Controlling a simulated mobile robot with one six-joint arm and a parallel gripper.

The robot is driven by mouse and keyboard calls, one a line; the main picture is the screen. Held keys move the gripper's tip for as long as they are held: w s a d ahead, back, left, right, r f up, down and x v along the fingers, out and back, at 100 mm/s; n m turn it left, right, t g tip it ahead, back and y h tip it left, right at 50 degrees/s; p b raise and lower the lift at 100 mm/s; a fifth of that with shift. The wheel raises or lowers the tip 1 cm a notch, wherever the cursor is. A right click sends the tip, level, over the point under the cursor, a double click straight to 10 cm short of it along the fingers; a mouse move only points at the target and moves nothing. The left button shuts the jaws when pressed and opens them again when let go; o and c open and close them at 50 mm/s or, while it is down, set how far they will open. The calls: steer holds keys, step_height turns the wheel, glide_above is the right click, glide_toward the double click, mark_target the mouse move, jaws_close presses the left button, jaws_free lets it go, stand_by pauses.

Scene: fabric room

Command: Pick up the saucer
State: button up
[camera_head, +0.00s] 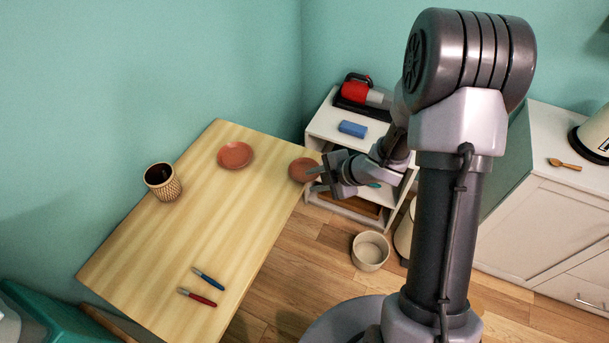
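Two reddish-brown saucers show in the head view. One saucer (235,155) lies flat on the wooden table (200,235), towards its back. The other saucer (302,169) is at the table's right edge, directly by my gripper (315,175). My gripper points left and its fingertips overlap the right rim of this saucer in the picture. The gripper is small and dark here, so I cannot tell whether its fingers are closed on the rim or only beside it. I also cannot tell whether this saucer rests on the table or is slightly above it.
A woven cup (162,181) stands at the table's left edge. A blue pen (208,278) and a red pen (198,297) lie near its front. A white shelf (325,125) stands behind my gripper, holding a blue block (353,129). A round bin (370,250) is on the floor.

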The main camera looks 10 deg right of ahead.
steer(key=shift+w+a+f, duration=0.35)
steer(key=shift+f, duration=0.2)
jaws_close()
stand_by(1.0)
